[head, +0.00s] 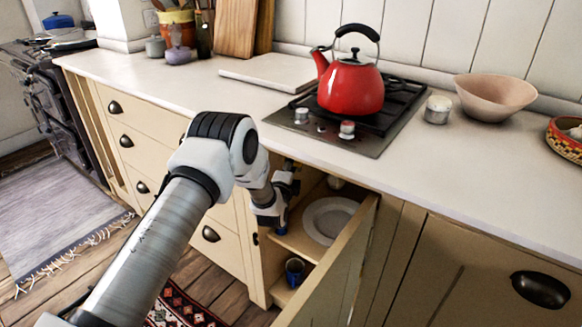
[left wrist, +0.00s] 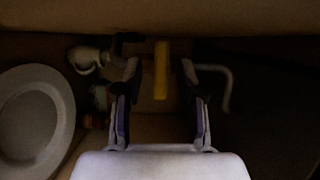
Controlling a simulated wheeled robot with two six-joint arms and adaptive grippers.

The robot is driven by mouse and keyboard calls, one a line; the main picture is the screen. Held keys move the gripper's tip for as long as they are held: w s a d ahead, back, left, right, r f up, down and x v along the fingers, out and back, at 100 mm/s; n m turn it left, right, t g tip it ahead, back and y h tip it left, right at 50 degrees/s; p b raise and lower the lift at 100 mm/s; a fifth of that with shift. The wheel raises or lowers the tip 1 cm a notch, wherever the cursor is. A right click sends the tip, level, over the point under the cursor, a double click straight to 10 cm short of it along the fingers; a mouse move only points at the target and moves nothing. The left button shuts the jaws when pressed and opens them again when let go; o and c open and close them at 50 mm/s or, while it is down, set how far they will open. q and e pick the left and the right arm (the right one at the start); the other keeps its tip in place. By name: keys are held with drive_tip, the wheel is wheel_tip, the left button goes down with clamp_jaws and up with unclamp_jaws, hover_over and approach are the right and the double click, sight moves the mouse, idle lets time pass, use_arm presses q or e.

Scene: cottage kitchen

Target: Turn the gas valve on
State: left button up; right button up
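The yellow bar of the gas valve (left wrist: 161,72) shows in the dim left wrist view, pointing down from the top middle of the picture. My left gripper (left wrist: 160,82) is open, one finger on each side of the yellow bar, with a gap on both sides. In the head view my left gripper (head: 281,208) reaches into the open cabinet under the hob. The valve is hidden in the head view. My right gripper is not in view.
The cabinet door (head: 340,265) stands open beside my arm. A white plate (head: 330,219) is on the shelf and a blue mug (head: 295,271) below. A red kettle (head: 350,86) stands on the hob (head: 372,140).

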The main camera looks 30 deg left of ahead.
use_arm(q)
clamp_jaws()
drive_tip(key=shift+r+n, duration=0.1)
drive_tip(key=shift+n, duration=0.2)
drive_tip(key=shift+a+r+n+g+h+p, duration=0.25)
drive_tip(key=shift+n+g+h, duration=0.65)
drive_tip(key=shift+n, duration=1.25)
drive_tip(key=shift+f+n+g+h+p, duration=0.1)
drive_tip(key=shift+n+g+h+p, duration=0.4)
drive_tip(key=shift+n+h, duration=1.25)
drive_tip(key=shift+a+r+n+g+h+p, duration=0.15)
drive_tip(key=shift+n+g+h+p, duration=0.35)
drive_tip(key=shift+n, duration=2.1)
drive_tip(key=shift+f, duration=0.1)
drive_tip(key=shift+o, duration=1)
unclamp_jaws()
